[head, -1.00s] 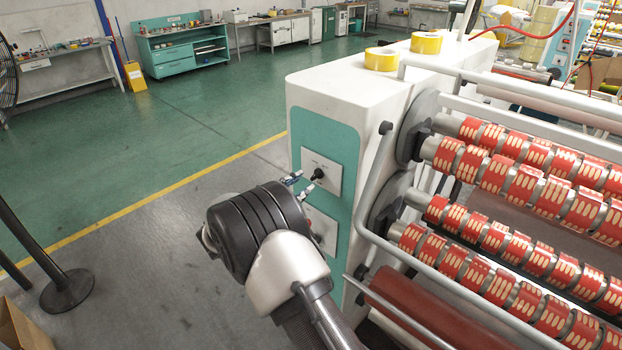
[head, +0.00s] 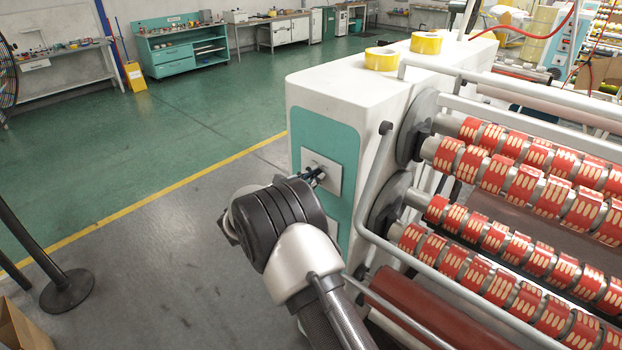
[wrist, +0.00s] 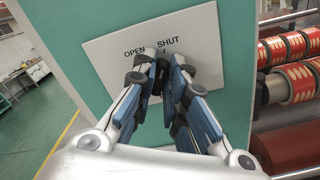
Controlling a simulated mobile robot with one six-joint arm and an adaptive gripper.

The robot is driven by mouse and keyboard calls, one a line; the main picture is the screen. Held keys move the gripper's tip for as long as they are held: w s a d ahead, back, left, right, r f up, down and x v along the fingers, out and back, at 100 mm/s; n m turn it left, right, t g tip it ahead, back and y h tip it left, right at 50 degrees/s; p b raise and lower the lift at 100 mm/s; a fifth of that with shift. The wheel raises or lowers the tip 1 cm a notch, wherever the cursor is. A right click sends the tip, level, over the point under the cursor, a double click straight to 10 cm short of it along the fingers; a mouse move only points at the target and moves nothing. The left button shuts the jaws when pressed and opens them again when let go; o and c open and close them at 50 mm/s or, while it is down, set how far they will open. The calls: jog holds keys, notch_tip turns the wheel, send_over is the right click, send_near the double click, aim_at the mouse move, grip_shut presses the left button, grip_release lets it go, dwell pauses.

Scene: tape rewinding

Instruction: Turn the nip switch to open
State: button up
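The nip switch (wrist: 158,82) is a small black knob on a pale square plate (wrist: 104,52) marked OPEN at left and SHUT at right. The plate sits on the machine's teal side panel and also shows in the head view (head: 334,178). My gripper (wrist: 165,66) reaches to the plate, with one blue-padded finger on each side of the knob. The fingers are partly apart. The knob looks close to the left fingertip, with a narrow gap toward the right one. Fingers hide part of the knob, and its pointing direction is unclear.
A bent grey rail (head: 366,190) and rollers with red labels (head: 500,170) stand right of the panel. Yellow tape rolls (head: 381,59) lie on the machine top. A black post base (head: 67,290) stands at left. The floor between is clear.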

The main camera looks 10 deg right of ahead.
grip_shut()
jog(key=n+p, duration=0.1)
jog(key=n, duration=0.4)
jog(key=shift+w+a+r+n+p, duration=0.1)
jog(key=shift+r+n+p, duration=0.05)
jog(key=shift+n+p, duration=0.25)
jog(key=n+p, duration=0.1)
jog(key=n, duration=0.5)
jog(key=shift+w+p, duration=0.1)
jog(key=shift+p, duration=0.3)
jog(key=shift+o, duration=2.4)
grip_release()
jog(key=shift+a, duration=0.1)
